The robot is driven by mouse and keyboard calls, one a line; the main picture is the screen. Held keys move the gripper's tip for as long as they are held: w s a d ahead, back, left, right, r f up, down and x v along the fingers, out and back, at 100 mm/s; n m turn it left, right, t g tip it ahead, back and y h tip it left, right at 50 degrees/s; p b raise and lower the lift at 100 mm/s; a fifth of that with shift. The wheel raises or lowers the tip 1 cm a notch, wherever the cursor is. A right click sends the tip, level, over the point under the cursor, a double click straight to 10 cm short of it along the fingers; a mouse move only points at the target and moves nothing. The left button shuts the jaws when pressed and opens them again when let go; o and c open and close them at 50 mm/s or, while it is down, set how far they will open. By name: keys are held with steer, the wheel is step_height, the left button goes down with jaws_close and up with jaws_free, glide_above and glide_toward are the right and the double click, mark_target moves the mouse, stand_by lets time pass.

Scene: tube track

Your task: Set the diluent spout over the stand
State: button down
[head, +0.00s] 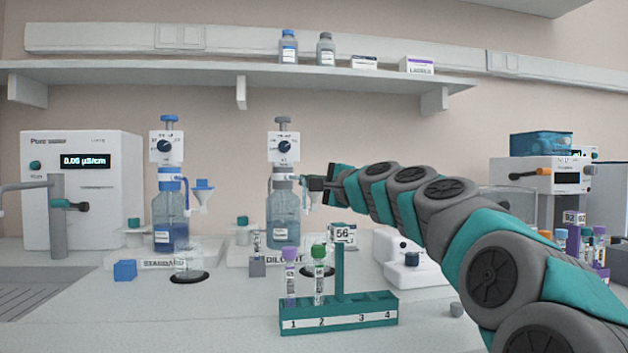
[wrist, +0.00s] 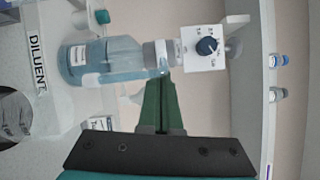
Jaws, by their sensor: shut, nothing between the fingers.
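The diluent bottle (head: 283,225) stands upright on its white base marked DILUENT, with a white dial head (head: 283,147) above its collar. It lies sideways in the wrist view (wrist: 110,62). My gripper (head: 308,184) is shut and empty, at the right of the bottle's collar. In the wrist view its fingers (wrist: 160,85) reach the neck area; I cannot tell whether they touch. The diluent spout is mostly hidden by my gripper.
The STANDARD bottle (head: 170,222) with a blue dispenser is at left, beside a beaker (head: 189,262). A teal tube rack (head: 340,312) with two capped tubes stands in front, below my arm. A white device (head: 410,265) is at right. A shelf (head: 240,75) runs above.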

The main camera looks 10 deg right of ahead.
steer(key=shift+s+a+r+m+h, duration=0.2)
steer(key=shift+a+m+h, duration=0.15)
steer(key=shift+h, duration=0.15)
steer(key=shift+a+f+t+h, duration=0.1)
steer(key=shift+a+t+h, duration=0.15)
steer(key=shift+t+h, duration=0.05)
steer(key=shift+s+a+m+p, duration=0.2)
steer(key=shift+a+m+p, duration=0.05)
steer(key=shift+a+p, duration=0.3)
steer(key=shift+a, duration=0.1)
steer(key=w+d+b+v, duration=0.1)
steer(key=d+v, duration=0.1)
steer(key=v, duration=0.9)
steer(key=shift+s+d+f, duration=0.2)
steer(key=shift+f, duration=0.2)
steer(key=shift+s, duration=0.1)
